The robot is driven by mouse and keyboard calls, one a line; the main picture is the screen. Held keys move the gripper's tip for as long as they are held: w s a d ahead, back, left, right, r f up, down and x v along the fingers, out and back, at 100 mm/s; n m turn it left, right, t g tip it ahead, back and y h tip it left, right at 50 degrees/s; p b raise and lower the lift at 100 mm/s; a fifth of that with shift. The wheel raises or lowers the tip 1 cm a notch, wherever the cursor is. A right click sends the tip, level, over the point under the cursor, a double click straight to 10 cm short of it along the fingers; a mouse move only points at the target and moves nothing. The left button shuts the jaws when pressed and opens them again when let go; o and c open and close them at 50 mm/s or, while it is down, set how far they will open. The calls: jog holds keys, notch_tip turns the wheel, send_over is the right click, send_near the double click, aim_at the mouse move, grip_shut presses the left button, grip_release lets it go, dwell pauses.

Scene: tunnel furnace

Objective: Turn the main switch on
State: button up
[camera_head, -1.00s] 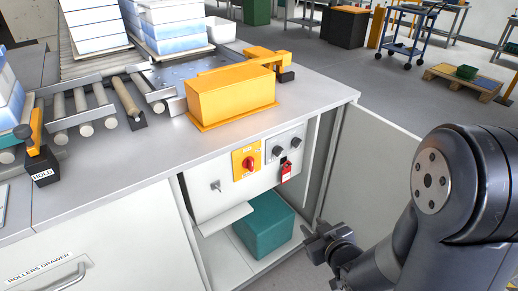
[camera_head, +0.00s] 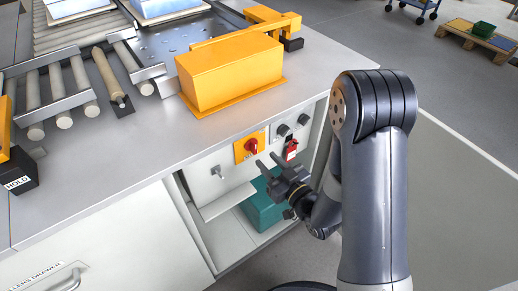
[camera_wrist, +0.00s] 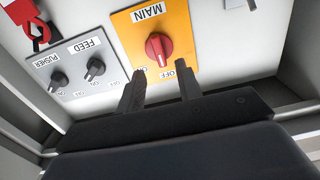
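The main switch is a red rotary knob (camera_head: 251,147) on a yellow plate, set in the grey panel of the open cabinet. In the wrist view the knob (camera_wrist: 158,48) shows on the yellow plate (camera_wrist: 125,30), with MAIN, ON and OFF labels upside down. I cannot tell for certain which label the knob points to. My gripper (camera_head: 268,162) is just in front of the panel, close to the knob's lower right in the head view. In the wrist view its two fingers (camera_wrist: 160,84) are apart, with nothing between them, just below the knob and not around it.
Feed (camera_wrist: 95,68) and pusher (camera_wrist: 58,80) knobs and a red padlock (camera_head: 290,149) sit beside the switch. A teal box (camera_head: 264,208) stands inside the cabinet below. The counter edge with a yellow block (camera_head: 228,75) lies above. A lever switch (camera_head: 217,171) is left.

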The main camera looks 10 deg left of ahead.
aim_at(256, 148)
jog(key=shift+x, duration=2.65)
jog(key=shift+c, duration=0.5)
grip_shut()
